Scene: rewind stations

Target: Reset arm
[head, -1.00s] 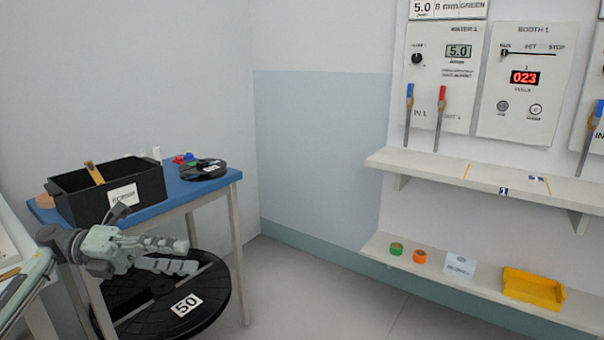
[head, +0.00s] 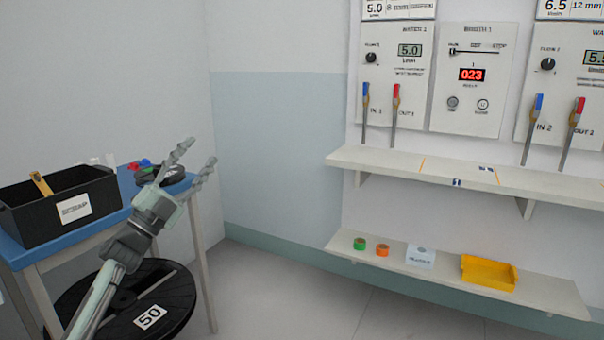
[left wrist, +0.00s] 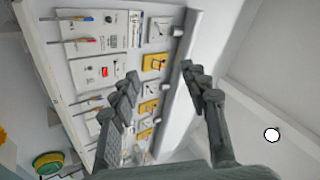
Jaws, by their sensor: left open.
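My left gripper (head: 197,162) is open and empty. In the head view it is raised in front of the blue table, with its fingers pointing up and to the right. The left wrist view shows its two fingers (left wrist: 165,95) spread apart with nothing between them, and the wall panels beyond. My right gripper is in neither view now.
A black scrap box (head: 25,222) stands on the blue table (head: 112,222) at left, beside a black reel (head: 172,176). A large reel marked 50 (head: 178,300) lies below. Wall shelves (head: 400,163) hold two tapes (head: 360,244) and a yellow tray (head: 488,282). The floor between is clear.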

